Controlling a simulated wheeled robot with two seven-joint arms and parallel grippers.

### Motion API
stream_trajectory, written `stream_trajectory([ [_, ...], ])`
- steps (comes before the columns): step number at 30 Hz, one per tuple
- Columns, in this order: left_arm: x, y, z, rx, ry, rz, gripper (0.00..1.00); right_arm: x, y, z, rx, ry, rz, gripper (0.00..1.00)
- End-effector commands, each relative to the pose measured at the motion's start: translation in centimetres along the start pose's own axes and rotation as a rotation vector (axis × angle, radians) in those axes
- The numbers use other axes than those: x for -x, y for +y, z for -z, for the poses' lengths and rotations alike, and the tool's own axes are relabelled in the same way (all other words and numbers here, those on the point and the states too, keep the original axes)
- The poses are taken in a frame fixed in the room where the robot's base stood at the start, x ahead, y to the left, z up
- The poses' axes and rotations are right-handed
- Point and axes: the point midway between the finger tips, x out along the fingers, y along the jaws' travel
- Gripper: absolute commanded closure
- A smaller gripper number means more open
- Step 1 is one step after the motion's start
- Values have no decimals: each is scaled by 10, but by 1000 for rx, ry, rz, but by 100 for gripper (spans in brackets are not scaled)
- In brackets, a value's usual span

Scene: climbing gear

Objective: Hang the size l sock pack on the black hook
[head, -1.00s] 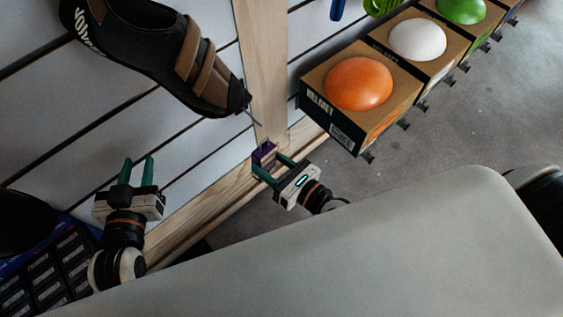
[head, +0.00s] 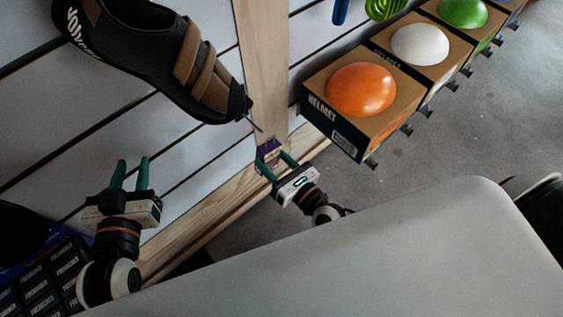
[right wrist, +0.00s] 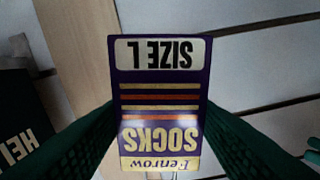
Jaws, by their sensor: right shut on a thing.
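The size L sock pack (right wrist: 158,95) is purple with a white size label, and it appears upside down in the right wrist view. It also shows as a small purple card (head: 268,150) in the head view, in front of the wooden post. My right gripper (head: 275,164) is shut on it, with a green finger on each side. My left gripper (head: 131,174) is open and empty in front of the slatted wall at lower left. A thin dark prong (head: 257,126), perhaps the black hook, sticks out near the shoe's toe, above the pack.
A large black and brown climbing shoe (head: 165,55) is on the slatted wall at upper left. Boxed helmets, the nearest one orange (head: 361,90), stand in a row to the right of the post (head: 262,60). Dark boxes (head: 45,280) lie at lower left. A pale surface fills the front.

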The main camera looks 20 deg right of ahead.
Motion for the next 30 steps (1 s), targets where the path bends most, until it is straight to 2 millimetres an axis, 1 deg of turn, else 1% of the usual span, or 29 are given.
stream_trajectory([
  [21,1,4,3,-4,11,-6,67,-44,1,-3,-1,2,-1,73],
  [24,1,4,3,-4,12,-6,67,-50,0,-3,-3,2,-1,73],
  [26,0,2,1,-6,-12,1,67,-50,1,-5,-2,1,0,73],
  [27,0,10,1,12,-36,5,67,-50,1,-6,-2,1,0,73],
  [30,0,12,-4,15,-76,5,67,-52,1,-7,-1,1,0,73],
])
